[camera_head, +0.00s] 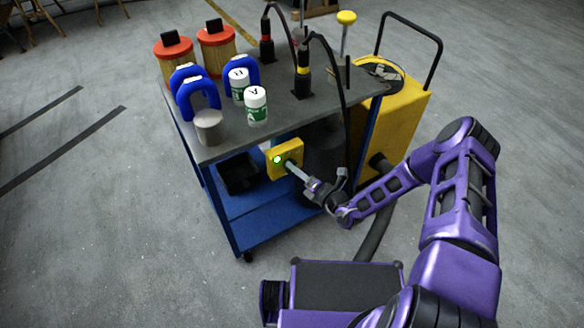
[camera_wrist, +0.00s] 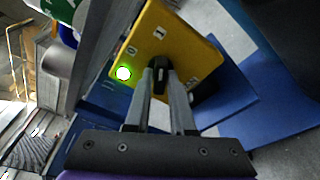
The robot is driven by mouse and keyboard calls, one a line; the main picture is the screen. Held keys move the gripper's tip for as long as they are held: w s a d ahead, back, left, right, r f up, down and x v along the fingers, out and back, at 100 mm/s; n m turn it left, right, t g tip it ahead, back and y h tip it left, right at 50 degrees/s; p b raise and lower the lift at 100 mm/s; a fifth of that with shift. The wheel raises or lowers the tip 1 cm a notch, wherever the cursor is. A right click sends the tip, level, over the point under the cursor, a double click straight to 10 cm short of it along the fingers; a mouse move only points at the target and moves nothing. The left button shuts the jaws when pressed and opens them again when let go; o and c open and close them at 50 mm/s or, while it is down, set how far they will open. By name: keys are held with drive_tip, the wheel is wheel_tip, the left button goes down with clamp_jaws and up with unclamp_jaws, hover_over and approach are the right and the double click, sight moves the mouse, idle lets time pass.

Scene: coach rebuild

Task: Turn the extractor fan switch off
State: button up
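The extractor fan switch is a yellow plate (camera_head: 273,166) on the near side of the blue cart, with a lit green lamp (camera_head: 278,159). In the wrist view the plate (camera_wrist: 195,57) looks tilted and carries "0" and "I" marks, and the lamp (camera_wrist: 124,73) glows green. Its black knob (camera_wrist: 160,77) stands out from the plate. My gripper (camera_head: 290,166) reaches the plate from the right. In the wrist view its two fingertips (camera_wrist: 161,72) are on either side of the knob and seem to be closed on it. The fingers partly hide the knob, and its exact pointing is unclear.
The blue cart's grey top (camera_head: 290,120) holds blue-handled items, white-green bottles (camera_head: 256,106), red-lidded jars (camera_head: 174,56) and black cabled tools (camera_head: 303,75). A black bin (camera_head: 238,174) sits on the lower shelf. A yellow machine (camera_head: 395,125) stands at right. Floor at left is clear.

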clamp_jaws()
drive_tip(key=shift+n+h+p, duration=0.7)
drive_tip(key=shift+n+p, duration=0.65)
drive_tip(key=shift+n, duration=1.25)
